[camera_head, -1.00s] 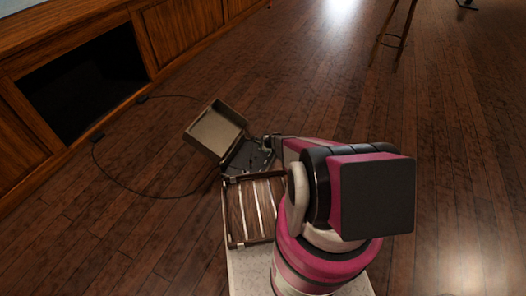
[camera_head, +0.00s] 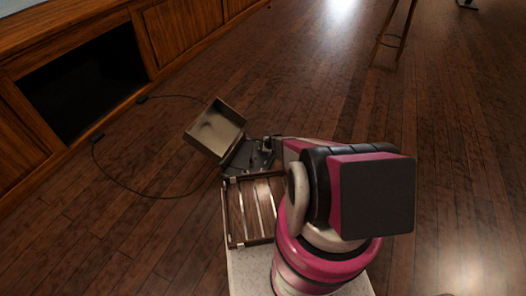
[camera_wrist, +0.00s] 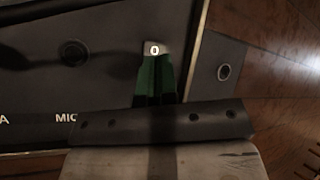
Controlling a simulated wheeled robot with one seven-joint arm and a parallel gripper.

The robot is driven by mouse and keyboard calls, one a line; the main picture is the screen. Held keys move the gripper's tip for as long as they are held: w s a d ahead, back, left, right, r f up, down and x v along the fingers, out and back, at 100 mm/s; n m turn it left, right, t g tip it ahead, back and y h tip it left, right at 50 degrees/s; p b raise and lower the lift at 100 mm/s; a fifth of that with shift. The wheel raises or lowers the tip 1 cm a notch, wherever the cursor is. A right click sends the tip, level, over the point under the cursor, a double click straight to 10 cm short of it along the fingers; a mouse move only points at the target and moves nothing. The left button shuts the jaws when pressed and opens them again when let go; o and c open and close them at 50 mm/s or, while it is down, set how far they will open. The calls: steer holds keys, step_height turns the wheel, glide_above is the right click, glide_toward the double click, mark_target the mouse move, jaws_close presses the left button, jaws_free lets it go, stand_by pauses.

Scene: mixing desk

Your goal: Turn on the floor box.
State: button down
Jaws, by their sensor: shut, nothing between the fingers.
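The floor box lies open on the wooden floor. Its tilted lid (camera_head: 214,131) and dark panel (camera_head: 240,158) show in the head view beside my arm. The fingers and palm hide the lower part of the panel.
A black cable (camera_head: 125,184) curves over the floor left of the box. A wooden cabinet (camera_head: 183,31) with a dark opening stands at the upper left. A stool's wooden legs (camera_head: 392,38) stand at the upper right. The floor at right is clear.

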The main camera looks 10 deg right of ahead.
steer(key=shift+s+f, duration=0.2)
steer(key=shift+f, duration=0.3)
steer(key=shift+r, duration=0.1)
steer(key=shift+r, duration=0.8)
steer(key=shift+w, duration=0.1)
steer(key=shift+w+a+r, duration=0.1)
steer(key=shift+a+r, duration=0.05)
steer(key=shift+r, duration=1.15)
steer(key=shift+w+a+r, duration=0.1)
steer(key=shift+a+r, duration=0.05)
steer(key=shift+r, duration=1.1)
